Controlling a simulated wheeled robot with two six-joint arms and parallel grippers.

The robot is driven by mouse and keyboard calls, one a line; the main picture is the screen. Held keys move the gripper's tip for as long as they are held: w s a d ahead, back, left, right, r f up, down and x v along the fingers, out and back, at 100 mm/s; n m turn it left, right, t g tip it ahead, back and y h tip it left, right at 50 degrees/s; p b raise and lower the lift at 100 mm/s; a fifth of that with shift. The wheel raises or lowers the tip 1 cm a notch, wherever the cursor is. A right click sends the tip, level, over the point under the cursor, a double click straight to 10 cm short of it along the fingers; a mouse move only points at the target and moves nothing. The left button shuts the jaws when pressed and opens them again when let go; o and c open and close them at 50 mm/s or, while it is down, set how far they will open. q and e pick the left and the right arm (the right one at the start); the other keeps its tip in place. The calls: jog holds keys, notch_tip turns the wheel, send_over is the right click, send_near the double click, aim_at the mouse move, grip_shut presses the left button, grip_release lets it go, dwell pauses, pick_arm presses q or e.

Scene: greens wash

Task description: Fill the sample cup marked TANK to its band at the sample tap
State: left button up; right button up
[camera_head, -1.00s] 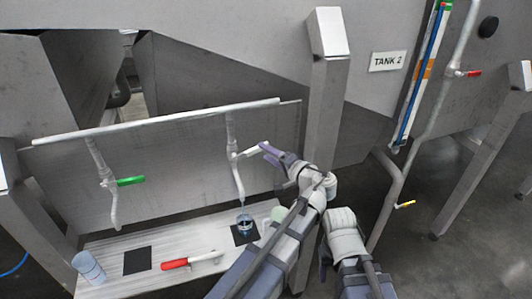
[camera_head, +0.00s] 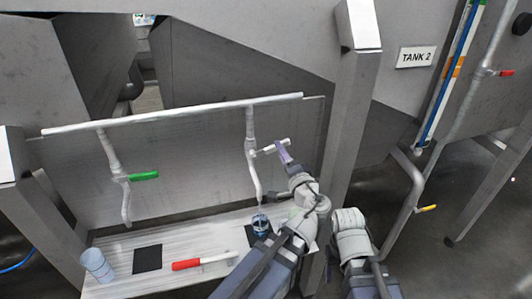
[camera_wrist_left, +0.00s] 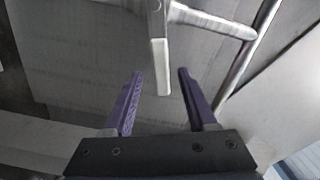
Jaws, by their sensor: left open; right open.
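A clear bluish cup (camera_head: 261,226) stands on a black square on the bench, below the spout of the right-hand tap (camera_head: 252,160). I cannot read a marking on it or make out its band or liquid level. This tap has a pale lever. My left gripper (camera_head: 282,150) is at the lever's end, fingers open. In the left wrist view the lever (camera_wrist_left: 160,68) reaches between the two open purple fingers (camera_wrist_left: 160,75), with space on both sides. My right gripper's jaws are not visible.
A second tap with a green handle (camera_head: 144,176) hangs at left above another black square (camera_head: 147,258). A bluish-white cup (camera_head: 97,265) stands at the bench's left end. A red-handled tool (camera_head: 187,265) lies in front. A post (camera_head: 350,120) rises right of my left gripper.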

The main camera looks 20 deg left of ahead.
pick_arm(q)
jog(key=x, duration=0.7)
jog(key=shift+w+r+t, duration=0.15)
jog(key=shift+w+t, duration=0.1)
jog(key=shift+t, duration=0.05)
jog(key=shift+d, duration=0.15)
grip_shut()
dwell(1.3)
